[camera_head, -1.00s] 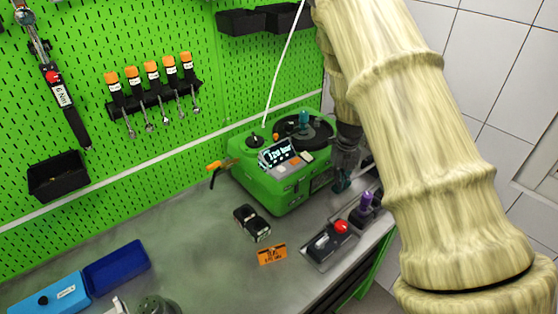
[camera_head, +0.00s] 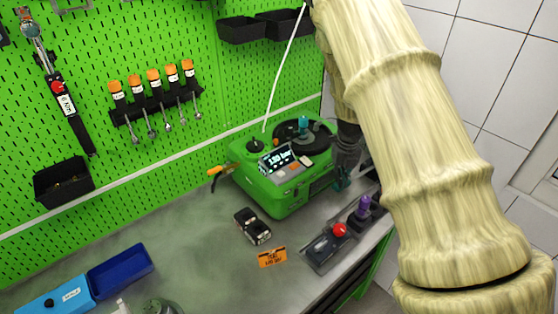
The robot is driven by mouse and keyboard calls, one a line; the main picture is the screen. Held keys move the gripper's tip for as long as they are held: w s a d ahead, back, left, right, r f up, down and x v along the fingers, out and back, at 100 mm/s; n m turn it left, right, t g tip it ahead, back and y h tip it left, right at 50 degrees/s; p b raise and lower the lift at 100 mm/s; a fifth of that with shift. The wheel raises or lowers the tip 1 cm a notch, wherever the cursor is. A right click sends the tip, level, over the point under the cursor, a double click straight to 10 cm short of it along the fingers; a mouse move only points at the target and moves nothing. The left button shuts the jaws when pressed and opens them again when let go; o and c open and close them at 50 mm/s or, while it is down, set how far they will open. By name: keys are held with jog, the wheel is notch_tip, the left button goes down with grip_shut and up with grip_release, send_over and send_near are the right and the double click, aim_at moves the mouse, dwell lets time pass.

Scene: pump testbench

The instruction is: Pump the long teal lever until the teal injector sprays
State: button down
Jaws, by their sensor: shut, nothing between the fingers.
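The green pump tester (camera_head: 275,195) stands on the bench at the back, with a dark round top and a display (camera_head: 278,158) that seems to read 130 bar. The teal injector (camera_head: 303,123) stands upright on its top; no spray shows. A small teal part (camera_head: 341,184) shows at the tester's right side, by my gripper; I cannot tell if it belongs to the long teal lever. The rest of the lever is not visible. My gripper (camera_head: 346,163) is a dark shape right of the tester, shut and empty, its fingers mostly hidden. I cannot tell if it touches the lever.
A control box with a red button (camera_head: 339,230) and a purple-topped part (camera_head: 364,206) stand near the bench's right edge. A black device (camera_head: 252,226), an orange sign (camera_head: 272,257) and blue trays (camera_head: 120,272) lie on the bench. The bench's middle left is clear.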

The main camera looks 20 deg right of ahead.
jog(key=shift+w+d+r+p, duration=0.15)
jog(key=shift+r+p, duration=0.45)
jog(key=shift+r, duration=1.05)
jog(key=shift+f, duration=0.15)
jog(key=shift+f+b, duration=0.4)
jog(key=shift+f, duration=0.7)
jog(key=shift+r+p, duration=0.4)
jog(key=shift+r, duration=0.95)
notch_tip(320, 180, up, 6)
jog(key=shift+f, duration=0.1)
